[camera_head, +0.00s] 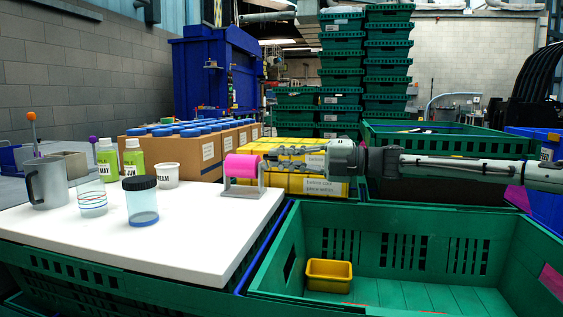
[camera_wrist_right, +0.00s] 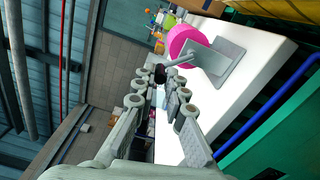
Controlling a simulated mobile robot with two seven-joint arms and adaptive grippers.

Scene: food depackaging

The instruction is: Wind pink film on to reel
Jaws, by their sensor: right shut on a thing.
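The pink film (camera_head: 241,168) is a bright roll on the reel, whose grey stand (camera_head: 244,191) stands at the right end of the white table. In the right wrist view the pink roll (camera_wrist_right: 184,38) sits beyond the fingertips, partly behind a grey plate of the stand (camera_wrist_right: 208,60). A thin grey crank arm (camera_wrist_right: 180,61) runs from the reel to between my fingertips. My right gripper (camera_head: 270,159) reaches in from the right beside the reel. It also shows in the wrist view (camera_wrist_right: 160,76), shut on the crank handle, which the fingers mostly hide. My left gripper is out of view.
The white table (camera_head: 190,255) also carries a grey jug (camera_head: 45,185), a black-lidded jar (camera_head: 141,205), a clear cup (camera_head: 92,200), bottles and a cream pot (camera_head: 166,175). A green crate (camera_head: 400,312) with a yellow tub (camera_head: 328,275) is in front at right.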

